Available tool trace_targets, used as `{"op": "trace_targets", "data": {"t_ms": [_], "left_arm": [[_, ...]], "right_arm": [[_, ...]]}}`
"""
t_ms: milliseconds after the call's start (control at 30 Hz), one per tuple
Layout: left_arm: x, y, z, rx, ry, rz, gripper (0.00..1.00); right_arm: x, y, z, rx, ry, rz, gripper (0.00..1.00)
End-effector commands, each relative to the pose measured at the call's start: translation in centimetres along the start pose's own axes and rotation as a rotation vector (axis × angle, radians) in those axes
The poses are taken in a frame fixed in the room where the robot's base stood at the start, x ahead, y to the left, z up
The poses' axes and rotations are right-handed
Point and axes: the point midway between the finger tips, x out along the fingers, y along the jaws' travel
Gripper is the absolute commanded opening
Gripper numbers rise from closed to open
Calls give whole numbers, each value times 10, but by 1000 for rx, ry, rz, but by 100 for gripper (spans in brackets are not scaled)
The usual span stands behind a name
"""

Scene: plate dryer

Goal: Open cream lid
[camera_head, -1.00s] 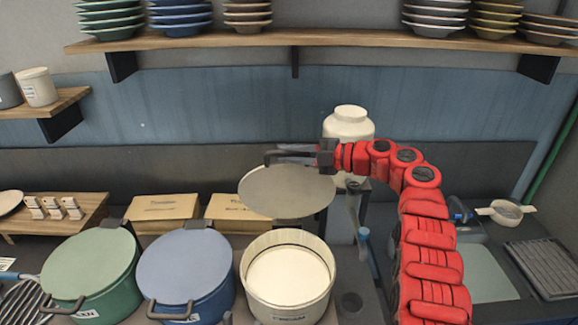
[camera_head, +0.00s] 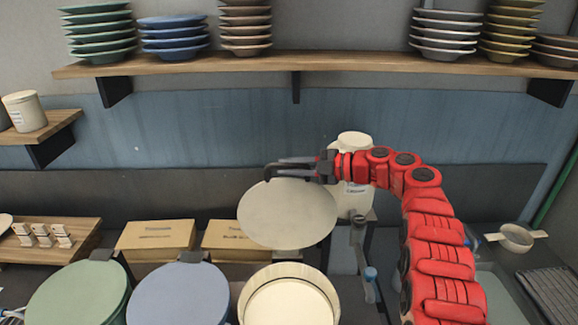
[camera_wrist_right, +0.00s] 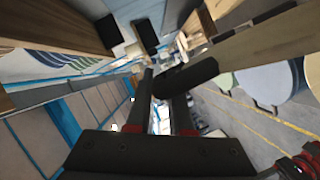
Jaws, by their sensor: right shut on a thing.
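The cream pot (camera_head: 331,309) stands at the bottom centre of the head view with its mouth uncovered and its pale inside showing. Its round cream lid (camera_head: 287,215) is above and behind the mouth, steeply tilted with its flat face toward the camera. My right gripper (camera_head: 272,171) is at the lid's top edge, shut on the lid's dark handle. The right wrist view shows the dark handle (camera_wrist_right: 186,77) at the fingers and the lid (camera_wrist_right: 262,45) nearly edge-on. My left gripper is not in view.
A green-lidded pot (camera_head: 80,295) and a blue-lidded pot (camera_head: 178,295) stand to the left. Cardboard boxes (camera_head: 155,236) lie behind them. A white jar (camera_head: 354,198) stands close behind my right gripper. A plate shelf (camera_head: 330,63) runs above.

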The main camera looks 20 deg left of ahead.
Motion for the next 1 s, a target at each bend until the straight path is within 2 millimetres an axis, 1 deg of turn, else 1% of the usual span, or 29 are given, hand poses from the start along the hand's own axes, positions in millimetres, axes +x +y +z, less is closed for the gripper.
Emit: {"op": "trace_targets", "data": {"t_ms": [33,67,100,167,200,233,600,733,867,1000], "left_arm": [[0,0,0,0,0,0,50],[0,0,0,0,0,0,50],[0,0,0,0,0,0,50],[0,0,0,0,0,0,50],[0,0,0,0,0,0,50],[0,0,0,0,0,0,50],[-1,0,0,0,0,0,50],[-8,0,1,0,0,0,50],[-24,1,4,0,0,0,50],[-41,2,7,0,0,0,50]], "right_arm": [[0,-5,2,4,-3,-8,0],[0,-5,2,4,-3,-8,22],[0,-5,2,4,-3,-7,29],[0,-4,2,4,-2,-7,40],[0,-4,2,4,-2,-6,47],[0,-4,2,4,-2,-6,50],[0,-4,2,4,-2,-6,50],[-6,-6,3,3,-1,-4,50],[-24,-8,6,1,-6,-1,50],[-60,-8,6,0,-9,0,50]]}}
